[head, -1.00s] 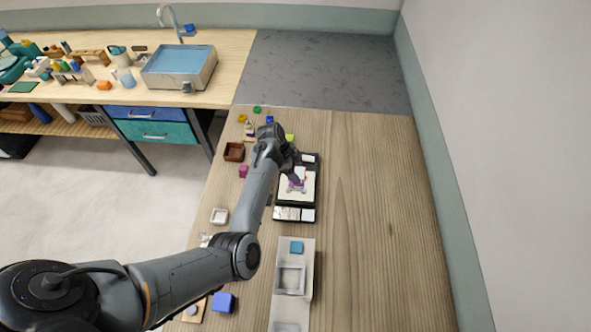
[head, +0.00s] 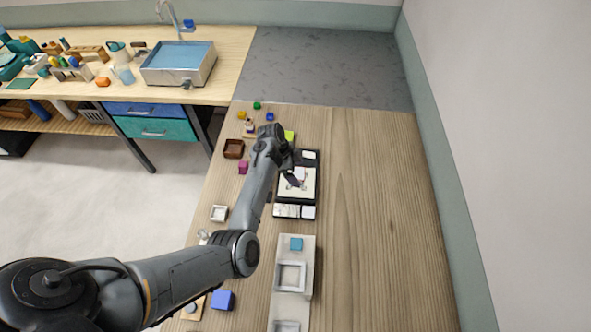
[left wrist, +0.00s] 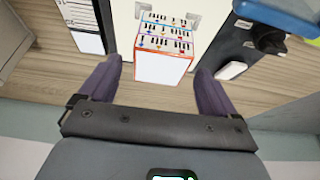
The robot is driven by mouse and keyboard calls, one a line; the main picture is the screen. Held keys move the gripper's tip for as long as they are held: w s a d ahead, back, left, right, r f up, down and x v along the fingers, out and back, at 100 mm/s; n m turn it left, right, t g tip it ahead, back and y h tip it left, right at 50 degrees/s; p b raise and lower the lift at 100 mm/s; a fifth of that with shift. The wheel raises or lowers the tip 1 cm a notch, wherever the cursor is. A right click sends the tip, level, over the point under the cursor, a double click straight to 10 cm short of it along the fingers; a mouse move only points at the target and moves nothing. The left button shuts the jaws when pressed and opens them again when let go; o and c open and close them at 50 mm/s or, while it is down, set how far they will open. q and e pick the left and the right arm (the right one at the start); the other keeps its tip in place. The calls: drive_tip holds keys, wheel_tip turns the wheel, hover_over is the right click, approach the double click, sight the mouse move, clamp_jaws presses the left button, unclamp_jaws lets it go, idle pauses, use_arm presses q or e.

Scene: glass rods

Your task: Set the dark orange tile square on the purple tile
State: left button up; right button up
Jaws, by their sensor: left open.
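My left gripper (head: 293,179) is over the cream board in the black tray (head: 283,198). In the left wrist view its two dark fingers (left wrist: 160,66) are spread, with a small block (left wrist: 163,66) between them in the picture. The block has a plain white face, thin orange edges and another face with black, white and coloured marks. Gaps show between it and both fingers, and I cannot tell its height. Small grey brackets (left wrist: 194,19) stand beyond it. I cannot make out a dark orange tile or a purple tile for certain. My right gripper is not in view.
White cards (head: 287,211) lie at the tray's near end. A grey fixture (head: 308,263) with a blue tile (head: 296,243) stands nearer. A brown box (head: 233,149), a magenta cube (head: 243,167) and a blue cube (head: 223,300) are at left. The table's right side is clear.

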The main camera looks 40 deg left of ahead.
use_arm(q)
drive_tip(key=s+a+r+n+y, duration=0.2)
drive_tip(key=s+a+r, duration=0.4)
drive_tip(key=r, duration=0.4)
drive_tip(key=s+d+r+n+p, duration=0.3)
drive_tip(key=s+d, duration=0.7)
drive_tip(key=s, duration=0.2)
drive_tip(key=s+d+r+n+t+y+p, duration=0.1)
drive_tip(key=s+d+r+n+p, duration=0.2)
drive_tip(key=s+d, duration=0.8)
drive_tip(key=shift+s+d+n+y+p, duration=0.25)
drive_tip(key=shift+s+n+p, duration=0.25)
drive_tip(key=shift+s, duration=0.45)
